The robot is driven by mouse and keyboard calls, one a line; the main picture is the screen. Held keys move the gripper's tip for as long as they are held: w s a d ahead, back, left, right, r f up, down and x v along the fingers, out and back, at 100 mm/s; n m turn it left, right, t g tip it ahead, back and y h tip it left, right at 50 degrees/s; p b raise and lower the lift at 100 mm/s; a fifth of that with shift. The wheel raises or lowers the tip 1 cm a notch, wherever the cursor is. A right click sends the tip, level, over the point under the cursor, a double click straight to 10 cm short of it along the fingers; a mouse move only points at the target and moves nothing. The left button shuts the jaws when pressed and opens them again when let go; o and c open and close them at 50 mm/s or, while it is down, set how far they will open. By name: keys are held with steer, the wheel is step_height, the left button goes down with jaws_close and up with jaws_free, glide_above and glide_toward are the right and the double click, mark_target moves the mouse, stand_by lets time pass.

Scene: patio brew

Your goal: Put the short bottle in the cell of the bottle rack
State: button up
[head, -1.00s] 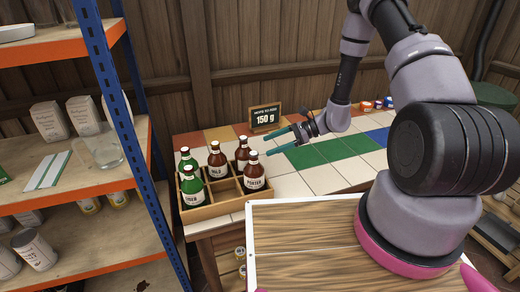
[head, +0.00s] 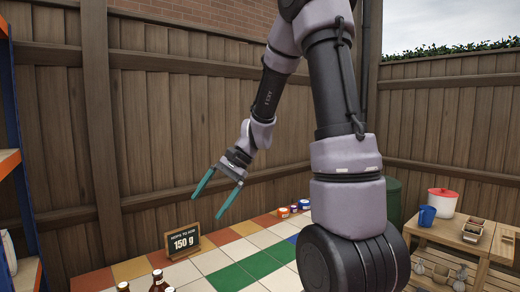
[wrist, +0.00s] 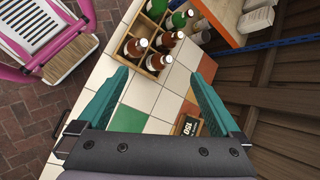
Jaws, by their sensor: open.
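The wooden bottle rack (wrist: 148,29) shows at the top of the wrist view, on the tiled table. It holds brown bottles (wrist: 135,47) and green bottles (wrist: 178,18) standing in cells, and a cell between them looks empty. I cannot tell which bottle is the short one. In the head view only some bottle tops (head: 158,282) show at the bottom edge; the rack itself is out of that view. My gripper (head: 208,207) is open and empty above the table. In the wrist view its teal fingers (wrist: 157,75) are spread wide, pointing toward the rack, apart from the bottles.
A black sign reading 150 g (head: 182,242) stands at the table's back near the fence. Small jars (head: 284,213) stand farther right. A shelf unit (wrist: 233,20) is beside the rack. A side table (head: 455,235) holds a blue mug and white pot.

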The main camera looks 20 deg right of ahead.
steer(key=s+d+r+n+t+h, duration=0.2)
steer(key=s+d+r+t+h, duration=0.1)
steer(key=s+r, duration=0.3)
steer(key=s+d+r+n+t+h, duration=0.2)
steer(key=s+d+r+t, duration=0.2)
steer(key=r, duration=0.6)
steer(key=s+d, duration=0.2)
steer(key=s, duration=0.1)
steer(key=shift+s+n+t+h, duration=0.25)
steer(key=shift+n+t+h, duration=0.05)
steer(key=shift+h, duration=0.1)
